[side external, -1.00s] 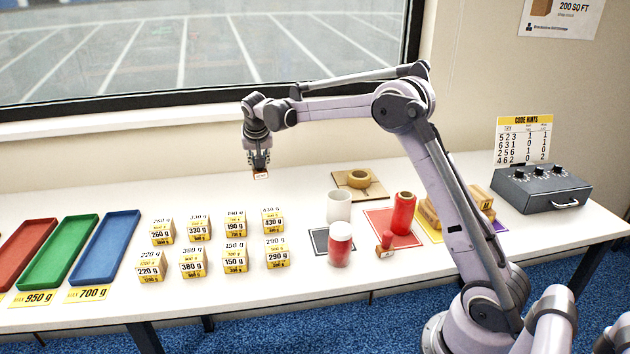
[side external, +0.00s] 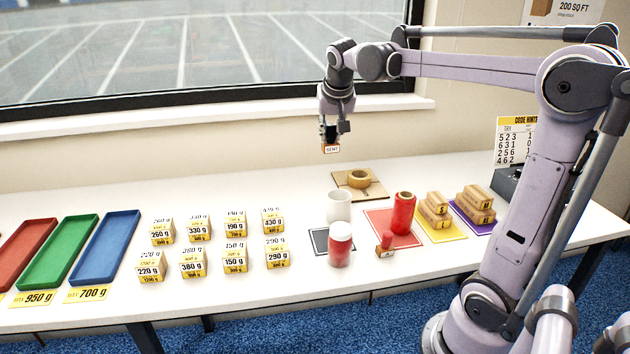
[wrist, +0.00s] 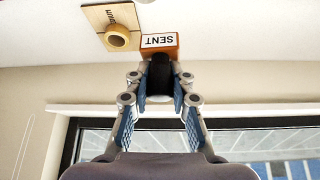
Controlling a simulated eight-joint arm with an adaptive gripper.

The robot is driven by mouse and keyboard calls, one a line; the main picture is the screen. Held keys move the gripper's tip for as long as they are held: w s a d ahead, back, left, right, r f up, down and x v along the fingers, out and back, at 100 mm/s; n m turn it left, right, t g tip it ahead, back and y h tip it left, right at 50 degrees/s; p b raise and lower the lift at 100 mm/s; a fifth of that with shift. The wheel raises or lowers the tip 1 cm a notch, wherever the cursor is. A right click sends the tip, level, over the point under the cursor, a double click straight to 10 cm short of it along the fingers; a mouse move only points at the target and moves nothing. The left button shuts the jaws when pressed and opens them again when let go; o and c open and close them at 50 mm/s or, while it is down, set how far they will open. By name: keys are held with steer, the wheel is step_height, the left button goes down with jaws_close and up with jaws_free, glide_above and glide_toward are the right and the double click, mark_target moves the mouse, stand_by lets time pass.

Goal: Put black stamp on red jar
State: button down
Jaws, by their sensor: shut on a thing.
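My gripper (side external: 334,130) is shut on the black stamp (side external: 331,149) and holds it in the air above the back of the table, near the tape roll. In the wrist view the black stamp (wrist: 160,41) has a dark handle between the fingers (wrist: 159,84) and an orange-brown block labelled SENT. The red jar (side external: 340,251), with red contents and a whitish top, stands upright at the front of the table beside a black mat. It is below my gripper in the picture, clearly apart from the stamp, and not visible in the wrist view.
A white cylinder (side external: 339,206) stands behind the jar. A red roll (side external: 403,213) and a red stamp (side external: 384,245) are to its right. A tape roll (side external: 358,178) lies on a wooden board. Several weight boxes (side external: 235,258) stand left; wooden blocks (side external: 434,211) stand right.

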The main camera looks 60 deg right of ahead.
steer(key=s+a+f, duration=0.1)
steer(key=s+a, duration=0.2)
steer(key=s, duration=1.6)
glide_above(341, 228)
steer(key=shift+m, duration=0.4)
step_height(341, 228, down, 7)
steer(key=shift+f, duration=2.15)
steer(key=shift+f, duration=0.1)
steer(key=c, duration=1.2)
jaws_free()
steer(key=shift+o, duration=0.2)
